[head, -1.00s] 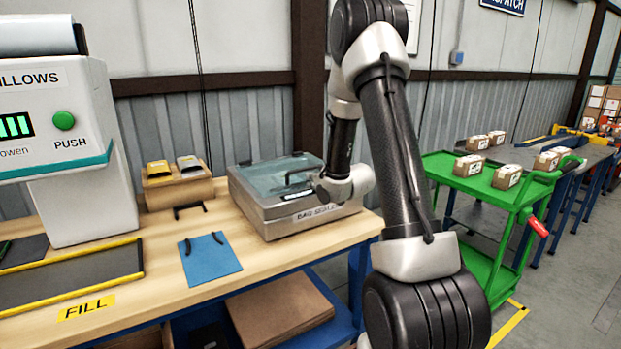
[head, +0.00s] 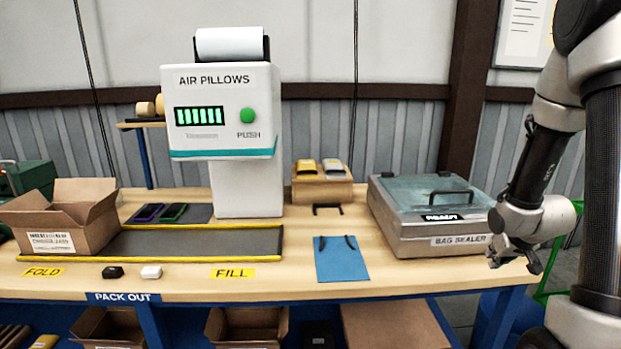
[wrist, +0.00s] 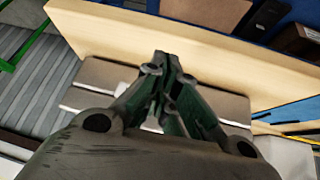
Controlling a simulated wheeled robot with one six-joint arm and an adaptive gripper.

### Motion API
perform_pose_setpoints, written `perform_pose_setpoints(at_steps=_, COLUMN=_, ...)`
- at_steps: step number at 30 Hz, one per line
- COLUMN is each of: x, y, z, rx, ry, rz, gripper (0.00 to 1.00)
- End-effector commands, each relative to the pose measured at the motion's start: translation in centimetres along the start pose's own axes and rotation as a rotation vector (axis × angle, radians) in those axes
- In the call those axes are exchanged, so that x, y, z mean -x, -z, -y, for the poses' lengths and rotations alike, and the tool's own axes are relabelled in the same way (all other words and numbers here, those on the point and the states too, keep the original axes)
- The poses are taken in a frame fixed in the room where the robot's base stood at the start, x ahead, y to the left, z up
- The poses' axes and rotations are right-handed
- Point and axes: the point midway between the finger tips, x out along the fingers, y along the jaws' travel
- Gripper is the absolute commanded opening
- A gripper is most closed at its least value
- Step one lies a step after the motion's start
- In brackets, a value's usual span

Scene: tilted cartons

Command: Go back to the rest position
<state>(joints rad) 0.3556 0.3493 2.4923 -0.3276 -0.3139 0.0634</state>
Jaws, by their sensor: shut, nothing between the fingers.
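My gripper (head: 522,258) is at the right of the head view, in front of the right end of the bench and just right of the bag sealer (head: 425,215). It holds nothing. In the wrist view my gripper (wrist: 174,60) has its fingers together, pointing toward the bench edge, with the grey sealer (wrist: 100,75) behind them. My arm rises along the right side of the head view.
Cartons stand on the shelf below. Open floor shows at the right.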

Motion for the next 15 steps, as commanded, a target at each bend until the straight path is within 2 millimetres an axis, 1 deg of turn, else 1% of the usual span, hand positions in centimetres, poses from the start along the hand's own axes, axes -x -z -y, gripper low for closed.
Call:
perform_pose_setpoints(at_steps=1, x=1.7, y=-1.3, z=-0.2, rx=-0.006, ry=-0.02, rz=0.079, gripper=0.0)
perform_pose_setpoints(at_steps=2, x=2.9, y=-2.2, z=-0.2, rx=-0.012, ry=-0.031, rz=0.134, gripper=0.0)
perform_pose_setpoints(at_steps=3, x=4.7, y=-3.4, z=0.0, rx=-0.02, ry=-0.042, rz=0.202, gripper=0.0)
perform_pose_setpoints(at_steps=5, x=7.8, y=-4.8, z=0.5, rx=-0.033, ry=-0.053, rz=0.295, gripper=0.0)
perform_pose_setpoints(at_steps=6, x=10.1, y=-5.7, z=1.1, rx=-0.04, ry=-0.056, rz=0.349, gripper=0.0)
perform_pose_setpoints(at_steps=8, x=13.4, y=-6.8, z=2.0, rx=-0.048, ry=-0.052, rz=0.417, gripper=0.0)
perform_pose_setpoints(at_steps=9, x=15.5, y=-7.4, z=2.8, rx=-0.053, ry=-0.047, rz=0.451, gripper=0.0)
perform_pose_setpoints(at_steps=11, x=18.6, y=-8.3, z=3.9, rx=-0.056, ry=-0.034, rz=0.49, gripper=0.0)
perform_pose_setpoints(at_steps=12, x=20.6, y=-8.8, z=4.6, rx=-0.056, ry=-0.024, rz=0.507, gripper=0.0)
perform_pose_setpoints(at_steps=15, x=24.9, y=-9.8, z=6.5, rx=-0.048, ry=0.008, rz=0.518, gripper=0.0)
